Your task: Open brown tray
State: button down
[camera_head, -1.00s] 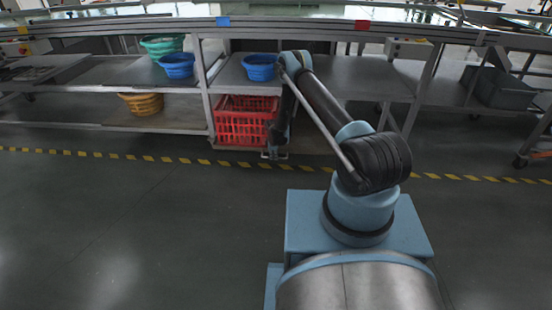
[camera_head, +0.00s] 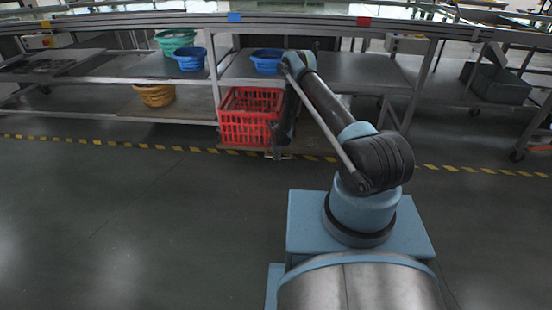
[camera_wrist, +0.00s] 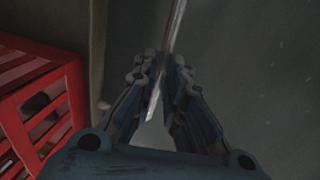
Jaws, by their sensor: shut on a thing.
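The brown tray (camera_head: 310,138) is the low board under the red crate, on the bottom level of the metal rack. In the head view its front edge juts out over the yellow-black floor line. My gripper (camera_head: 279,153) is low at the tray's front edge, just right of the crate; my arm hides part of the tray. In the wrist view the gripper fingers (camera_wrist: 166,100) are closed around a thin light metal bar (camera_wrist: 176,28), which looks like the tray's handle. The tray surface (camera_wrist: 68,18) shows at upper left.
The red crate (camera_head: 240,125) rides on the tray, close left of my gripper; it also shows in the wrist view (camera_wrist: 40,108). Blue baskets (camera_head: 190,61), a green basket (camera_head: 174,41) and a yellow basket (camera_head: 155,96) sit on the rack. The floor in front is clear.

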jog(key=c, duration=1.6)
grip_release()
jog(key=shift+d, duration=0.25)
jog(key=shift+c, duration=0.2)
jog(key=shift+a+r, duration=0.1)
jog(key=shift+r, duration=0.35)
notch_tip(320, 180, up, 11)
jog(key=s, duration=0.2)
jog(key=shift+f, duration=0.1)
